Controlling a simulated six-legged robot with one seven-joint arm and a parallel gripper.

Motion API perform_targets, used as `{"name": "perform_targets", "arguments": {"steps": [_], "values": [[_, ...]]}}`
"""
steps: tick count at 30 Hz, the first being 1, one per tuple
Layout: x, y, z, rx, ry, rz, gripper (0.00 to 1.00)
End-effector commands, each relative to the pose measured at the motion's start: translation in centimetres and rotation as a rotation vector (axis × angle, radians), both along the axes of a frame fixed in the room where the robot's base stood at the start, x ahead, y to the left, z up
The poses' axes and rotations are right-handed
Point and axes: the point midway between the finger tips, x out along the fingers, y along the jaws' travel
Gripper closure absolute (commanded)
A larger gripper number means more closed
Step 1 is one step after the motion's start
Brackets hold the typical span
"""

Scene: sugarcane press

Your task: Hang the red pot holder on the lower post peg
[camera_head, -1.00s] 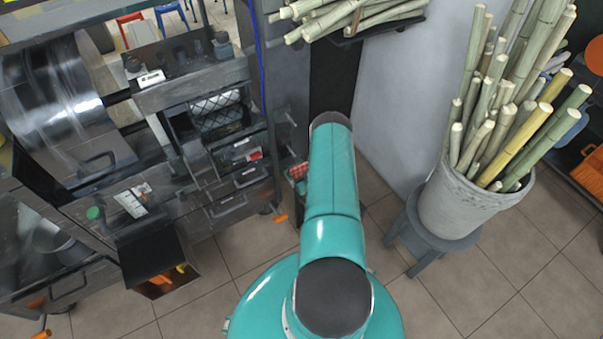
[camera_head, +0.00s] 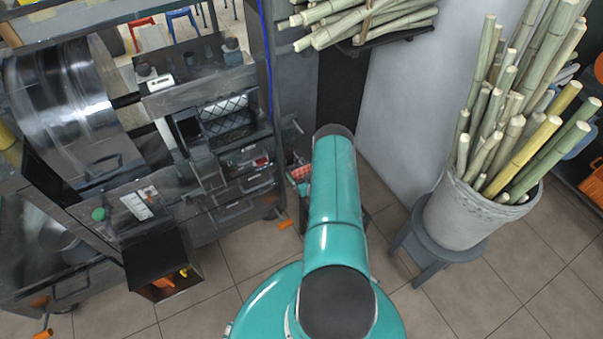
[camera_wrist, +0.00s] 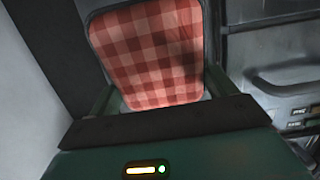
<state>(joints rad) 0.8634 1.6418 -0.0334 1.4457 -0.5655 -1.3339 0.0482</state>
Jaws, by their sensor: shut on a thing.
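The red pot holder (camera_wrist: 152,52) is a red-and-white checked pad with rounded corners, standing up in front of the wrist camera. My gripper (camera_wrist: 160,92) is shut on its lower part; a finger shows on each side, and the wrist housing hides the bottom edge. A dark upright post (camera_head: 262,60) with a blue cable stands behind, left of the arm.
The press machine (camera_head: 65,105) and its drawers (camera_head: 240,188) fill the left. Cane stalks lie on a wall shelf (camera_head: 385,38) above. A grey bucket of cane (camera_head: 470,215) stands on a stool (camera_head: 430,258) at right. Tiled floor is open between.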

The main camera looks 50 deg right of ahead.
Motion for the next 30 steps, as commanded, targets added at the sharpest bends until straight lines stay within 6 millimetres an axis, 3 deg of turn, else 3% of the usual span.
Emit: {"name": "perform_targets", "arguments": {"steps": [10,11,13,23,30], "values": [[0.0,0.0,0.0,0.000,0.000,0.000,0.37],[0.0,0.0,0.0,0.000,0.000,0.000,0.15],[0.0,0.0,0.0,0.000,0.000,0.000,0.01],[-0.5,0.1,0.1,0.002,0.002,0.000,0.00],[-4.2,1.2,0.9,0.001,0.003,-0.003,0.00]]}}
